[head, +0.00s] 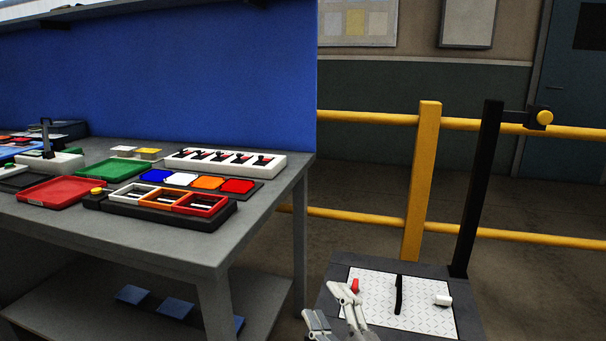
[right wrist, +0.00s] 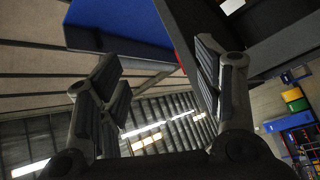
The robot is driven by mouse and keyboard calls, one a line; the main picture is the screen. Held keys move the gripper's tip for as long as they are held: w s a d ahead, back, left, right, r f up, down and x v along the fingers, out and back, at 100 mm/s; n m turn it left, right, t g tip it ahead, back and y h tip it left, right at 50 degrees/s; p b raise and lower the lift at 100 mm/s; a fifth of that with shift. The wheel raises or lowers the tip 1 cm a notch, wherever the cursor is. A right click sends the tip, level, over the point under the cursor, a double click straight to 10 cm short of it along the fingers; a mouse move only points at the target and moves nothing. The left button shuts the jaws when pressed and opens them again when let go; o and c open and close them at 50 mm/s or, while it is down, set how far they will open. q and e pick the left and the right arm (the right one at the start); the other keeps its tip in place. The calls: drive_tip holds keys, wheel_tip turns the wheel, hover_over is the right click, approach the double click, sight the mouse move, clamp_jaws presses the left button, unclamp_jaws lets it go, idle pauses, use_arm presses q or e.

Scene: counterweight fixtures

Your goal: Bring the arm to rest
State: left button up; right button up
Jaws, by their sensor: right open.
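My right gripper (head: 330,304) shows at the bottom of the head view, in front of the near left part of a low dark platform with a pale tread plate (head: 376,300). It is open, and I see nothing between its fingers. In the right wrist view the two dark-padded fingers (right wrist: 160,85) stand wide apart, with ceiling and a blue panel (right wrist: 120,25) behind them. A black upright lever (head: 399,295), a red piece (head: 355,286) and a white piece (head: 443,300) are on the platform. The gripper overlaps the plate in the picture; I cannot tell whether they touch. My left gripper is out of view.
A grey workbench (head: 262,220) at left holds a red tray (head: 62,191), a green tray (head: 113,171), coloured bins (head: 200,204) and a white switch strip (head: 270,166). A black post (head: 480,190) and yellow railing (head: 422,180) stand behind the platform. Floor shows between bench and platform.

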drive_tip(key=s+d+f+m+g+h, duration=0.35)
drive_tip(key=d+f+m, duration=0.2)
drive_tip(key=f, duration=0.55)
drive_tip(key=s+d+f+m+g+h, duration=0.3)
drive_tip(key=s+d+f+m+h, duration=0.25)
drive_tip(key=f, duration=0.55)
use_arm(q)
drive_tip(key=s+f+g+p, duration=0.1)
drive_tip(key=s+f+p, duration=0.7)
drive_tip(key=p, duration=0.4)
use_arm(e)
drive_tip(key=s+d+f+m+g, duration=0.25)
drive_tip(key=s+f+g, duration=0.25)
drive_tip(key=s+f, duration=0.7)
drive_tip(key=s+d+f+m+g, duration=0.1)
drive_tip(key=s+d+f+g, duration=0.3)
drive_tip(key=s+f, duration=0.9)
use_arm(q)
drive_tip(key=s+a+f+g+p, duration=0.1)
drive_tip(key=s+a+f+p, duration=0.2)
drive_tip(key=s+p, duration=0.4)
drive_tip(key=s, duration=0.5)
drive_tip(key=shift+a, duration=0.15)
use_arm(e)
drive_tip(key=s+d+g, duration=0.1)
drive_tip(key=s+g, duration=0.1)
drive_tip(key=s, duration=1.2)
drive_tip(key=shift+s+r, duration=0.15)
drive_tip(key=shift+s, duration=0.25)
